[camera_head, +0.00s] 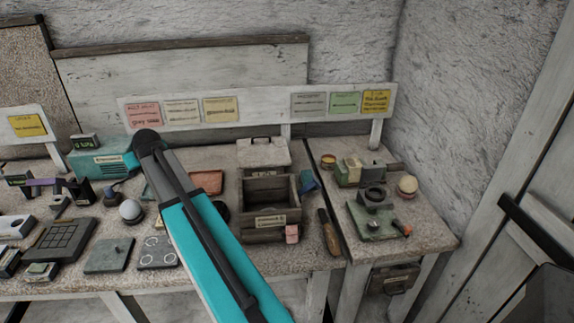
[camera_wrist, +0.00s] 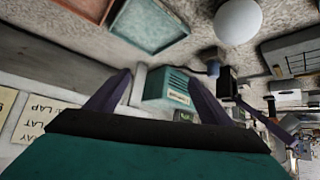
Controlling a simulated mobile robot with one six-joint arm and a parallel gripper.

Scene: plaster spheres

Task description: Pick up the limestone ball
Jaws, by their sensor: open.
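Two balls show in the head view, and no readable label tells which is limestone. A pale grey ball (camera_head: 131,211) sits on the left bench, left of my arm. A cream ball (camera_head: 407,185) sits on the right bench near the wall. A whitish ball (camera_wrist: 237,21), probably the pale grey one, is at the top right of the wrist view. My gripper (camera_wrist: 158,76) is open with nothing between its two dark fingers, and the ball lies outside them. In the head view my arm hides part of the bench, and the fingers cannot be made out.
A teal box (camera_head: 100,163) stands behind the pale grey ball; it also shows beyond my fingers in the wrist view (camera_wrist: 166,88). A dark wooden crate (camera_head: 270,233) stands right of my arm. Flat plates (camera_head: 108,256) lie in front. A label board (camera_head: 255,108) runs along the back.

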